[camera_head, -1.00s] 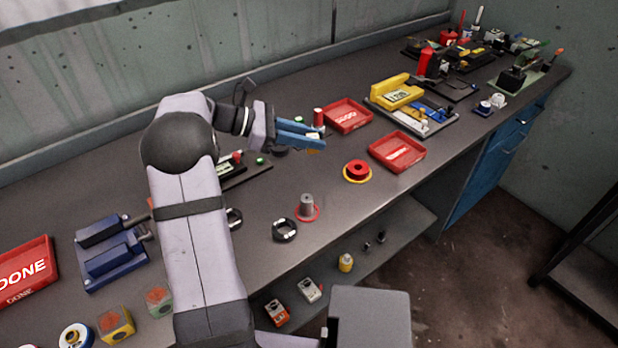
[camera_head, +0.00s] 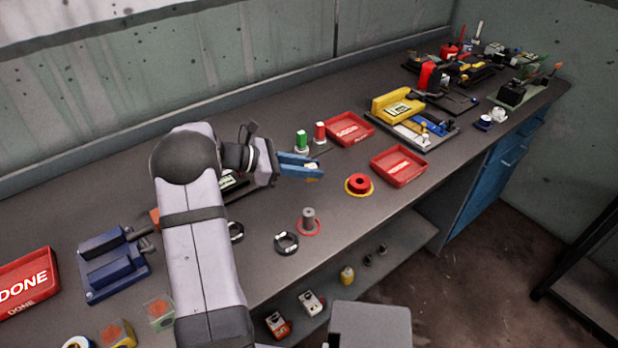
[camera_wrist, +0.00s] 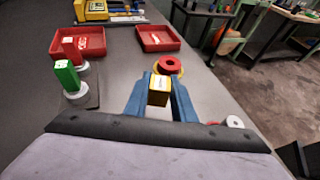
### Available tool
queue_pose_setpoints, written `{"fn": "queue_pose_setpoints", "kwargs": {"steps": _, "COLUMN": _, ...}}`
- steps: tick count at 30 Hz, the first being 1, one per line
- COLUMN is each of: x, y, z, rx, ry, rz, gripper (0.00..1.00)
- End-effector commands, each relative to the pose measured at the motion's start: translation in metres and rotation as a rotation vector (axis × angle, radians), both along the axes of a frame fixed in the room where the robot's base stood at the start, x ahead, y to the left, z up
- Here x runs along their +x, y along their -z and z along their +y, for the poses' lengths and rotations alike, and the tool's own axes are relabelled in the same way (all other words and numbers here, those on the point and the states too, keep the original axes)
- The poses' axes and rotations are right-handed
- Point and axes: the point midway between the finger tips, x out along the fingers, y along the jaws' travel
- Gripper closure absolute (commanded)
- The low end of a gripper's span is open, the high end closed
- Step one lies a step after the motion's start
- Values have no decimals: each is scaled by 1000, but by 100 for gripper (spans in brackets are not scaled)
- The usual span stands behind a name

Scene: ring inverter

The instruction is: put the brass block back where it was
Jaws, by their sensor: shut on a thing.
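My gripper (camera_head: 318,171) is over the bench with its blue fingers pointing right. In the wrist view, the gripper (camera_wrist: 160,88) is shut on the brass block (camera_wrist: 160,84), a small yellow block with a white label on its top. In the head view only a small pale part of the block shows between the fingers. The block appears held above the bench. No empty spot for it can be made out for certain.
A red ring (camera_head: 359,184) on a yellow ring lies right of the gripper. A grey peg (camera_head: 308,217) in a red ring and a black ring (camera_head: 286,243) lie nearer. Green (camera_head: 301,141) and red (camera_head: 320,132) posts stand behind. Red trays (camera_head: 399,168) are beyond.

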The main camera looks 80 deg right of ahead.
Motion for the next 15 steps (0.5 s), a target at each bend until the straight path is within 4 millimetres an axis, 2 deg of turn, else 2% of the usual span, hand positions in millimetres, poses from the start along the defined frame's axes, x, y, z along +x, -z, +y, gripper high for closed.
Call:
{"fn": "queue_pose_setpoints", "kwargs": {"steps": 5, "x": 0, "y": 2, "z": 0, "rx": -1, "ry": -1, "rz": 1, "gripper": 100}}
{"fn": "queue_pose_setpoints", "kwargs": {"steps": 15, "x": 0, "y": 35, "z": 0, "rx": 0, "ry": 0, "rz": 1, "gripper": 100}}
